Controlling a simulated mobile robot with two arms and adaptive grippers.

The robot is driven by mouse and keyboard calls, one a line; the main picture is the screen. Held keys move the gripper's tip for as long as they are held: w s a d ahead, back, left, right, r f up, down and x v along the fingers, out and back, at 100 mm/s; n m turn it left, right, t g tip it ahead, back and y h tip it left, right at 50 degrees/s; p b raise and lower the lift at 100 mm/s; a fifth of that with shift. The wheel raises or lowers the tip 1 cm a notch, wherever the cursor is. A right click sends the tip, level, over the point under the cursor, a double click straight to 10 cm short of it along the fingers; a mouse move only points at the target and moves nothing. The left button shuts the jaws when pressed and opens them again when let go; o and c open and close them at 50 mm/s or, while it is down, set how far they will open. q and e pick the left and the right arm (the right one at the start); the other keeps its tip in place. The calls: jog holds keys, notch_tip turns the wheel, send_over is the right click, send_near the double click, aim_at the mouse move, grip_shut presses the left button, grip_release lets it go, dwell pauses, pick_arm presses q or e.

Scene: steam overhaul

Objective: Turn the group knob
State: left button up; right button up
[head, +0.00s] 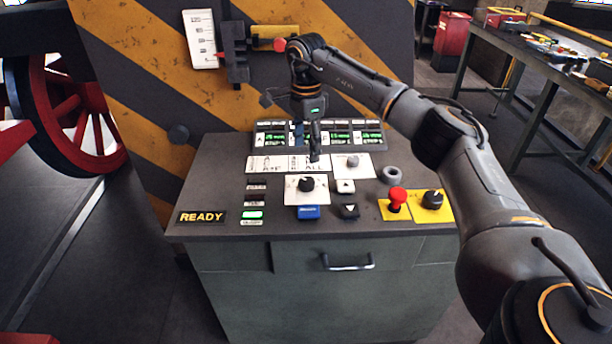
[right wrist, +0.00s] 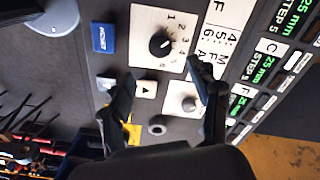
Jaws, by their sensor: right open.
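The likely group knob is a black rotary knob (head: 306,184) on a white plate in the middle of the console top. In the right wrist view the knob (right wrist: 160,45) has numbers around it and a white pointer mark. My right gripper (head: 314,152) points down above the console, behind the knob in the head view, and touches nothing that I can make out. In the right wrist view its fingers (right wrist: 165,84) are spread and empty, with the knob beyond the gap between them. My left gripper is not in view.
Around the knob are a blue button (head: 308,212), arrow buttons (head: 348,211), a grey knob (head: 352,161) and a grey ring (head: 392,175). A red mushroom button (head: 397,195) and a black knob (head: 432,199) stand on yellow plates. Lit displays (head: 370,136) line the back.

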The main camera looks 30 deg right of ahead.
aim_at(306, 181)
notch_tip(306, 181, down, 10)
jog(key=shift+f+p, duration=0.1)
jog(key=shift+p, duration=0.7)
jog(key=c, duration=1.2)
